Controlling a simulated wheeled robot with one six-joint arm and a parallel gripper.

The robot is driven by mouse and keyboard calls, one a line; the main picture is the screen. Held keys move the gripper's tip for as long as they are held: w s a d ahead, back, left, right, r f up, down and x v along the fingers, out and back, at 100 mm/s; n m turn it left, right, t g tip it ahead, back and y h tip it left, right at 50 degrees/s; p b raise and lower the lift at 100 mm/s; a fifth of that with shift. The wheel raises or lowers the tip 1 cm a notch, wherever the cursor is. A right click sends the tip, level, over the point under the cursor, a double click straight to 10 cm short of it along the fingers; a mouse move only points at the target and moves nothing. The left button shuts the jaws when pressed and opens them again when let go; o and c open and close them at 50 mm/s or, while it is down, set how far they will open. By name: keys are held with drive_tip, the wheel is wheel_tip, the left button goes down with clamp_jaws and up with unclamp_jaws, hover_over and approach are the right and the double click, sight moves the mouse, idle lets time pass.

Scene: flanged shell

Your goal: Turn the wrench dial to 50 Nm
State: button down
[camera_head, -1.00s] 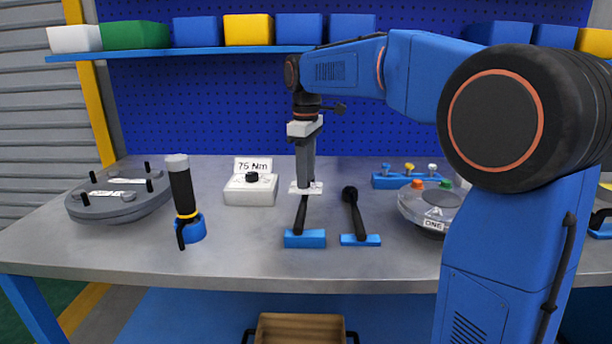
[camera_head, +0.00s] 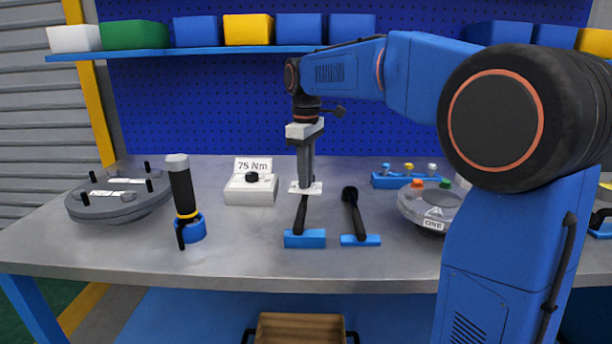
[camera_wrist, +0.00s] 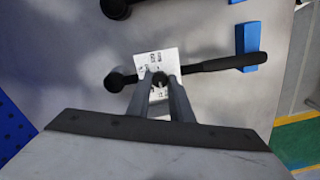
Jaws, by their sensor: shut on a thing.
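The torque wrench (camera_head: 301,215) lies on the bench with its dark handle toward the bench front, by a blue block. Its dial is a small white plate (camera_head: 314,189) with printed numbers, which also shows in the wrist view (camera_wrist: 148,62). My gripper (camera_head: 305,186) points straight down at the plate. In the wrist view its two fingers (camera_wrist: 160,78) are closed around a small part at the plate's middle, mostly hidden between the tips. The numbers are too small to read surely. A white box (camera_head: 250,193) with a black knob carries a sign (camera_head: 253,164) reading 75 Nm.
A second black-handled tool (camera_head: 354,212) lies close on the right. A flashlight-like tool (camera_head: 182,190) stands in a blue holder on the left. A grey round cover (camera_head: 118,206) is at far left, a round shell (camera_head: 428,207) at right. The bench front is clear.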

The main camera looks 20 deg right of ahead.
drive_tip(key=m, duration=0.5)
drive_tip(key=shift+m, duration=0.4)
drive_tip(key=m, duration=0.5)
idle(0.4)
drive_tip(key=c, duration=1.6)
unclamp_jaws()
wheel_tip(320, 180, up, 17)
drive_tip(key=shift+r, duration=0.2)
